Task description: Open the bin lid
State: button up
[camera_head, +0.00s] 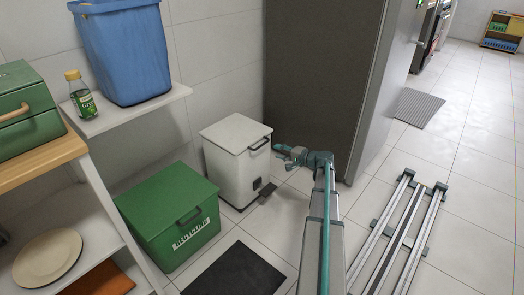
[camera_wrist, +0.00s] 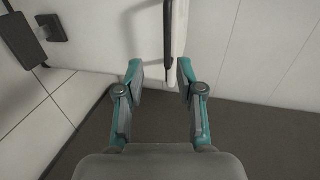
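A white bin (camera_head: 234,165) stands on the floor beside the tall grey cabinet, with its lid (camera_head: 233,132) down. A dark handle (camera_head: 259,143) is on the lid's front edge and a pedal (camera_head: 267,190) is low at the front. My gripper (camera_head: 283,152) is just right of the handle. In the wrist view my gripper (camera_wrist: 160,72) is open and empty. The bin's handle (camera_wrist: 168,40) shows beyond the fingertips, between their lines and nearer the right finger. A green bin (camera_head: 173,220) labelled RECYCLING also stands closed, with a dark handle.
A tall grey cabinet (camera_head: 315,80) stands close behind my gripper. A white shelf (camera_head: 130,112) at the left holds a blue container (camera_head: 125,50) and a bottle (camera_head: 80,93). A dark mat (camera_head: 235,272) lies on the floor in front.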

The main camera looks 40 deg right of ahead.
aim_at(262, 145)
jog(key=shift+w+d+r+b+x, duration=0.15)
jog(key=shift+b+x, duration=0.5)
jog(key=shift+x, duration=1.15)
jog(key=shift+r+b+x, duration=0.25)
jog(key=shift+b+x, duration=0.35)
jog(key=shift+x, duration=1.2)
jog(key=shift+w+d+r+b+x, duration=0.15)
jog(key=shift+b+x, duration=0.5)
jog(key=shift+x, duration=1.15)
jog(key=shift+s+a, duration=0.1)
grip_shut()
